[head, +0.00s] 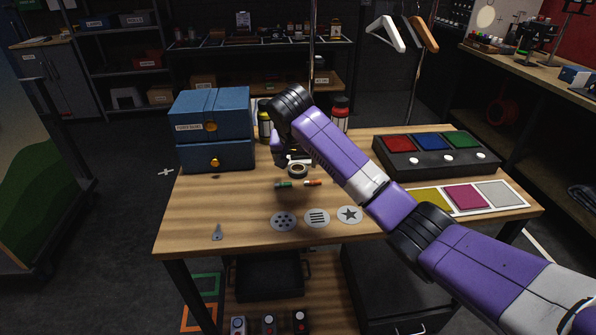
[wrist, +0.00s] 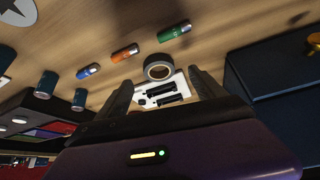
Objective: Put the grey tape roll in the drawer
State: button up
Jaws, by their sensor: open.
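The tape roll (head: 297,171) lies on the wooden table under my arm. In the wrist view the roll (wrist: 158,73) is a small grey ring with a dark centre. My gripper (wrist: 161,80) is open, and the roll shows between and just beyond its fingertips. Nothing is held. My gripper (head: 284,156) is partly hidden behind my wrist in the head view. A blue drawer cabinet (head: 213,142) with two brass knobs stands at the table's left. Both its fronts look shut. Its dark side (wrist: 265,75) shows at the right of the wrist view.
A green battery (head: 283,184) and an orange one (head: 312,183) lie in front of the roll. A white piece with black bars (wrist: 160,94) lies beside it. Bottles (head: 341,112) stand behind. A coloured-button box (head: 435,155) is at right. The table's front left is mostly clear.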

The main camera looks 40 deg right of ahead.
aim_at(297, 166)
jog(key=shift+x, duration=2.65)
jog(key=shift+d, duration=0.1)
jog(key=c, duration=1.6)
jog(key=shift+o, duration=0.2)
jog(key=shift+r, duration=0.1)
jog(key=shift+r, duration=0.1)
